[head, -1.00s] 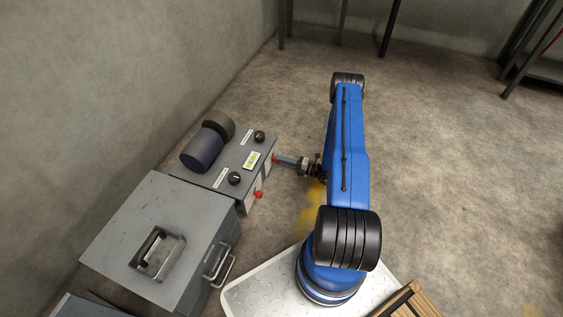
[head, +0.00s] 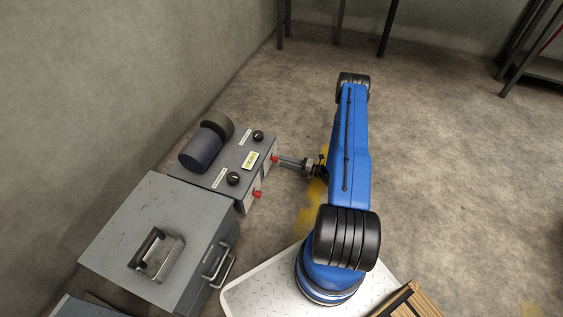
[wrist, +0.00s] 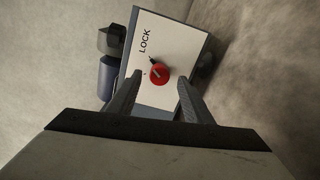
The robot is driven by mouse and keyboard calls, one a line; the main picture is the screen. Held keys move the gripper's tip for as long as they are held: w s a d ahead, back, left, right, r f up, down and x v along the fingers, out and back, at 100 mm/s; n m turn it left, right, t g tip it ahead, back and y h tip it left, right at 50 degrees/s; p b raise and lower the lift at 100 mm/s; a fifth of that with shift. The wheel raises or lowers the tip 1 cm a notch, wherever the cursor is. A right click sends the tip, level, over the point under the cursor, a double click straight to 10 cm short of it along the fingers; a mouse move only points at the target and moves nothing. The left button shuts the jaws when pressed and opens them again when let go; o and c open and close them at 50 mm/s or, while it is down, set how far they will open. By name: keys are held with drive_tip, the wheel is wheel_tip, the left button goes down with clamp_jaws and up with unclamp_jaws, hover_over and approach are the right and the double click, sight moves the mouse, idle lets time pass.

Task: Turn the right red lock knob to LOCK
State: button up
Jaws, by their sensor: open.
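The grey box (head: 225,170) has two red knobs on its side facing my arm. The right red lock knob (head: 275,159) is the farther one in the head view; the other red knob (head: 257,194) is nearer. In the wrist view, the right knob (wrist: 159,73) sits on a pale plate (wrist: 172,42) below the word LOCK, with a small black mark between them. The knob's pale line is slanted; its exact setting is hard to read. My gripper (wrist: 159,79) is open, a finger on each side of the knob in view, with visible gaps. It also shows in the head view (head: 281,161).
A grey case (head: 130,220) with handles stands close on the near side. The floor beyond the box is clear.

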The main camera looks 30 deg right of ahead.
drive_tip(key=v, duration=1.5)
drive_tip(key=shift+w, duration=0.1)
drive_tip(key=w+a+r+n+g+y, duration=0.15)
drive_tip(key=a+r+n+g, duration=0.35)
drive_tip(key=r, duration=0.6)
drive_tip(key=w+a+r+n+g, duration=0.2)
drive_tip(key=a+r+n+g, duration=0.15)
drive_tip(key=r+n, duration=0.55)
drive_tip(key=w+a+r+n+g+y, duration=0.1)
drive_tip(key=w+a+r+n+g, duration=0.25)
drive_tip(key=r, duration=0.85)
drive_tip(key=s+a+r+n+g+h, duration=0.25)
drive_tip(key=s+a+r+n, duration=0.3)
drive_tip(key=r, duration=0.35)
drive_tip(key=s+a+r+n+g+h, duration=0.1)
drive_tip(key=s+a+r+n+h, duration=0.25)
drive_tip(key=a+r+n, duration=0.35)
drive_tip(key=s+a+r+n+t+h, duration=0.3)
drive_tip(key=s+r+n, duration=0.4)
drive_tip(key=s, duration=0.4)
drive_tip(key=s+a+r+n+t+h, duration=0.3)
drive_tip(key=s+r+n, duration=0.4)
drive_tip(key=s, duration=0.5)
drive_tip(key=shift+r+n+h, duration=0.3)
drive_tip(key=shift+r+h, duration=0.45)
drive_tip(key=shift+r, duration=0.25)
